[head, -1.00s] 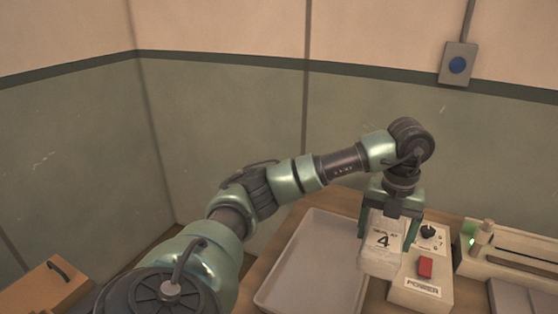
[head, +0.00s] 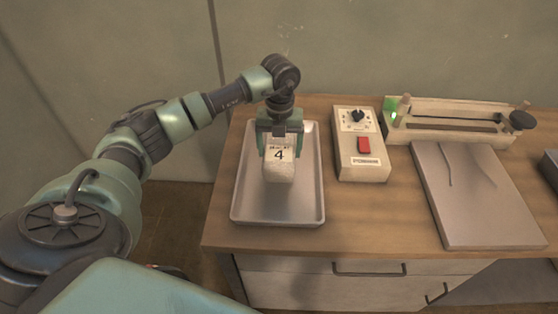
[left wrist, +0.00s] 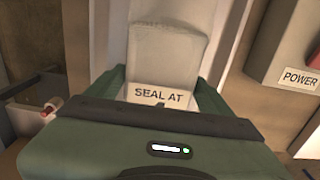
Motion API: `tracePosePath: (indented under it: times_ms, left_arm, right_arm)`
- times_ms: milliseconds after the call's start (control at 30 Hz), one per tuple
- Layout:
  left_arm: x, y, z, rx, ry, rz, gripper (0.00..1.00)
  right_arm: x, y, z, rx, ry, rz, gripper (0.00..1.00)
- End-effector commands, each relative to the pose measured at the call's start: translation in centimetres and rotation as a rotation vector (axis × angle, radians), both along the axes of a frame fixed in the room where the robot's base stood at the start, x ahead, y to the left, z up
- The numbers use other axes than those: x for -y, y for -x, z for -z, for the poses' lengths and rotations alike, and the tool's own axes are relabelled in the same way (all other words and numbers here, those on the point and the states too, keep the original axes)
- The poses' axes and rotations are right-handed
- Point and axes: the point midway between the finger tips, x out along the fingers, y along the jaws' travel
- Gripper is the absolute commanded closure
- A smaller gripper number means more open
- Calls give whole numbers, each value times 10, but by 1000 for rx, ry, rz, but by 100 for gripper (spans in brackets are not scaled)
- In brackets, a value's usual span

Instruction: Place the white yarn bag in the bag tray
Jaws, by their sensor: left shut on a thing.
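The white bag (head: 280,171) carries a label with a large 4. My left gripper (head: 280,148), pointing down, is shut on its upper part. The bag hangs upright over the middle of the shallow grey metal tray (head: 247,207); I cannot tell whether its bottom touches the tray floor. In the left wrist view the pale bag (left wrist: 167,55) is between the fingers, with "SEAL AT" readable on its label. The tray holds nothing else that I can see. My right gripper is not in view.
A power box (head: 360,170) with a red switch and knob stands just right of the tray. Farther right are a bar sealer (head: 450,128) with a green light and a flat grey plate (head: 470,200). The wooden bench top (head: 385,225) is clear in front.

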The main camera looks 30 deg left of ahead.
Motion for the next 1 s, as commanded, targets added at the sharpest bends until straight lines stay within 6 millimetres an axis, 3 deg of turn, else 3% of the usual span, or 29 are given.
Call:
tracePosePath:
  times_ms: [533, 967, 1000]
  left_arm:
    - [1, 0, 66, 1, 2, -1, 76]
    - [0, -1, 75, 3, 1, 0, 76]
    - [0, 0, 74, 1, 0, 0, 7]
  right_arm:
    - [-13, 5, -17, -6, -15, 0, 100]
    - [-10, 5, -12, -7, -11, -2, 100]
    - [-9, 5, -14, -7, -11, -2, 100]
